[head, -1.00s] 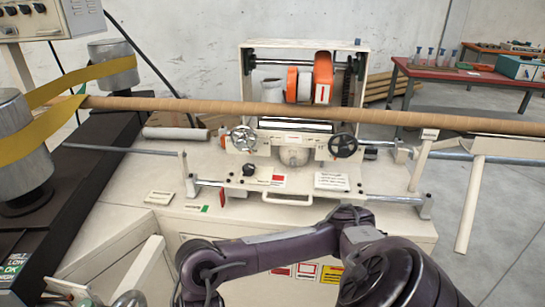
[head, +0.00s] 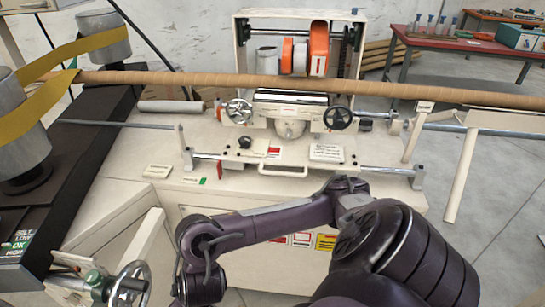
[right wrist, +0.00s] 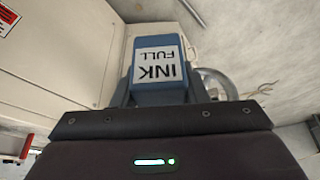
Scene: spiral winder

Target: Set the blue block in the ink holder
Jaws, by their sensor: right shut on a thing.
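The blue block (right wrist: 158,68) shows in the right wrist view with a white label reading INK FULL, upside down in the picture. My right gripper (right wrist: 159,88) is shut on it, with a dark finger on each side. The block's lower end is hidden by the gripper body. In the head view my right arm crosses the lower middle and bends toward the bottom left; its gripper and the block are out of that picture. My left gripper is in no view. I cannot pick out the ink holder for certain in either view.
The winder's pale bench (head: 130,165) carries a carriage with handwheels (head: 338,118) under a long brown tube (head: 250,85). A metal handwheel (head: 128,287) stands at bottom left. Pale cabinet panels and part of a wheel (right wrist: 218,83) lie around the block. Open floor is at right.

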